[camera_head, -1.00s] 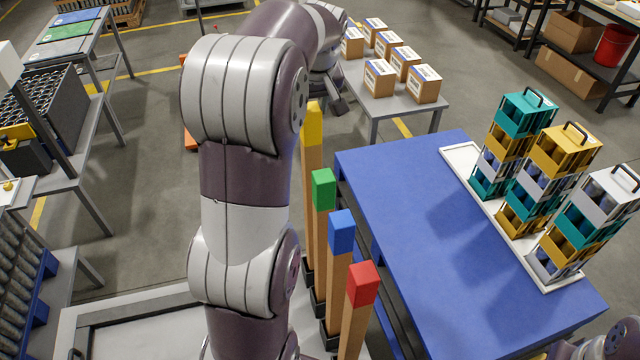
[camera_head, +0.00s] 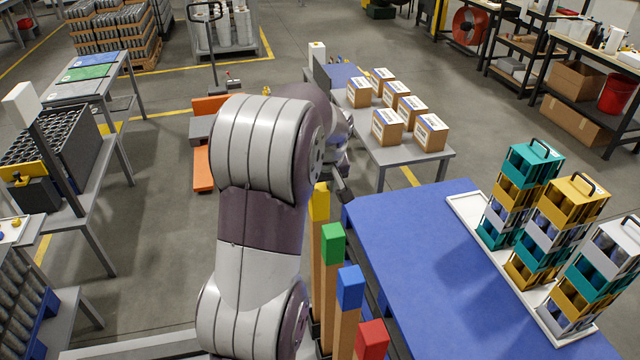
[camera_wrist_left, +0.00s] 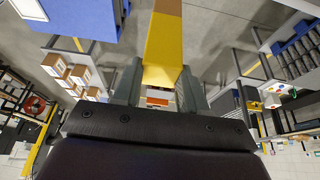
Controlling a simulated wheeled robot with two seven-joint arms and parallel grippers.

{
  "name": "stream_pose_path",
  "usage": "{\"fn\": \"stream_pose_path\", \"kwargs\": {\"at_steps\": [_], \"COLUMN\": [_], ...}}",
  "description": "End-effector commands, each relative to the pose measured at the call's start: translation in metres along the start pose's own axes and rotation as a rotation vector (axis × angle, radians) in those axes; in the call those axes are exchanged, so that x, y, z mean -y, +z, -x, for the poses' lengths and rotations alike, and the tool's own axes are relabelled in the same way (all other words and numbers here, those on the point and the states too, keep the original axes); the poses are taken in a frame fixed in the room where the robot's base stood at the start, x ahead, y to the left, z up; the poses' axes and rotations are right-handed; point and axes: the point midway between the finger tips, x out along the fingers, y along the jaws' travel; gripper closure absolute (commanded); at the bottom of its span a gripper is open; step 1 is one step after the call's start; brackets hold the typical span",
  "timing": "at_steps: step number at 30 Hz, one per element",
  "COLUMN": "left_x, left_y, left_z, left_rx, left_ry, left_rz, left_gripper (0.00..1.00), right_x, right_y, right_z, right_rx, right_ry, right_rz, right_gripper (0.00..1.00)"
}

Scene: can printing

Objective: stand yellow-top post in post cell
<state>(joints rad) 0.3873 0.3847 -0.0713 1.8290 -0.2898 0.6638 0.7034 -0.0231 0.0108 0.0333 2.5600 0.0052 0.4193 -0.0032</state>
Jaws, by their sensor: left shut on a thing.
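The yellow-top post (camera_head: 319,204) stands roughly upright at the far end of a row of posts in the head view. My left gripper (camera_head: 341,186), partly hidden by my arm, is at its top. In the left wrist view the yellow top (camera_wrist_left: 163,50) lies between the two fingers of my left gripper (camera_wrist_left: 158,88), which is shut on it. The green-top post (camera_head: 333,243), blue-top post (camera_head: 350,287) and red-top post (camera_head: 371,338) stand nearer in the same row. The post's foot and its cell are hidden. My right gripper is out of view.
A blue table (camera_head: 420,250) lies right of the posts. It bears a white tray (camera_head: 466,208) with stacked teal, yellow and white carriers (camera_head: 572,200). Behind is a grey table (camera_head: 400,155) with several cartons (camera_head: 388,127). Open floor (camera_head: 150,240) lies to the left.

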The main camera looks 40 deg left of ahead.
Motion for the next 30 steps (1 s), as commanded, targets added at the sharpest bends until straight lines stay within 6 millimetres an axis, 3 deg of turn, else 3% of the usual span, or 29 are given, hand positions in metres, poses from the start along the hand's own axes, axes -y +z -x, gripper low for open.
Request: {"fn": "stream_pose_path", "kwargs": {"at_steps": [2, 3, 5, 6, 13, 17, 19, 25, 26, 27, 30], "left_x": [0.000, 0.000, 0.000, 0.000, 0.000, 0.000, -0.001, -0.001, -0.001, -0.001, -0.001], "left_y": [0.000, 0.000, 0.000, 0.000, 0.000, -0.007, -0.004, -0.003, -0.004, -0.009, -0.008], "left_z": [0.000, 0.000, 0.000, 0.000, 0.000, 0.016, 0.019, 0.076, 0.087, 0.110, 0.125], "left_rx": [-0.001, 0.000, 0.000, 0.000, 0.000, -0.001, -0.007, -0.007, -0.005, -0.002, 0.000], "left_ry": [0.001, 0.000, 0.000, 0.000, 0.000, 0.001, 0.003, 0.004, 0.004, 0.002, 0.000], "left_rz": [0.000, 0.000, 0.000, 0.000, 0.000, 0.000, 0.000, 0.001, 0.000, -0.001, -0.002], "left_gripper": [1.00, 0.55, 0.36, 0.33, 0.33, 0.33, 0.33, 0.33, 0.33, 0.33, 0.33], "right_x": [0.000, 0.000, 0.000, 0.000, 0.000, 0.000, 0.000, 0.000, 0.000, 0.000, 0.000], "right_y": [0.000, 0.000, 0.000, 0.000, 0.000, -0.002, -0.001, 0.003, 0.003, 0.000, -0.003], "right_z": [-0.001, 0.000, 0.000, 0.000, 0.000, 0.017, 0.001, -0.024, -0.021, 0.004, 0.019], "right_rx": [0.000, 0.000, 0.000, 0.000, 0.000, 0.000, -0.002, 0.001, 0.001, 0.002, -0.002], "right_ry": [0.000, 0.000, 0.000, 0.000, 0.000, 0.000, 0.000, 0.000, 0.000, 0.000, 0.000], "right_rz": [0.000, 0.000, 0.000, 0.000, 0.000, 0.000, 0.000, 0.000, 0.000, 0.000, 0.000], "right_gripper": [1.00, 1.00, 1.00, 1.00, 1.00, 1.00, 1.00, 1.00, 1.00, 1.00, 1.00]}}
